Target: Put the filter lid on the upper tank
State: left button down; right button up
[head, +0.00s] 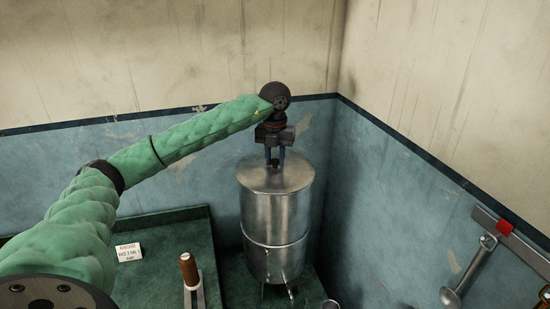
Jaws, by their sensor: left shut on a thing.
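A tall steel cylinder stands in the corner, with the upper tank (276,218) above a seam and the lower tank (276,262) below it. The round metal filter lid (298,175) is at the top of the upper tank, roughly level and lined up with its rim. I cannot tell whether it rests fully on the rim or a sliver above it. My left gripper (275,162) points straight down at the lid's middle and is shut on its small dark knob, which the fingers mostly hide. My right gripper is not in view.
A green counter (165,225) lies left of the tank, with a small printed card (129,252) and a brown-handled lever (189,270). A ladle (467,275) hangs from a rail on the right wall. Walls stand close behind and right of the tank.

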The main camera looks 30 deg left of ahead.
pick_arm(q)
jog(key=shift+s+f, duration=0.1)
jog(key=shift+f, duration=0.25)
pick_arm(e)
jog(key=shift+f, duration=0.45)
pick_arm(q)
jog(key=c, duration=1)
grip_release()
jog(key=shift+a+f+b, duration=0.1)
jog(key=shift+b, duration=0.2)
jog(key=shift+c, duration=0.2)
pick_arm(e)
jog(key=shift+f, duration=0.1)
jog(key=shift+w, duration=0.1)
pick_arm(q)
jog(key=shift+d, duration=0.25)
jog(key=r, duration=0.2)
jog(key=r+b, duration=0.1)
jog(key=r, duration=0.1)
jog(key=r+b, duration=0.1)
jog(key=r, duration=0.2)
jog(key=shift+a, duration=0.3)
jog(key=shift+r, duration=0.8)
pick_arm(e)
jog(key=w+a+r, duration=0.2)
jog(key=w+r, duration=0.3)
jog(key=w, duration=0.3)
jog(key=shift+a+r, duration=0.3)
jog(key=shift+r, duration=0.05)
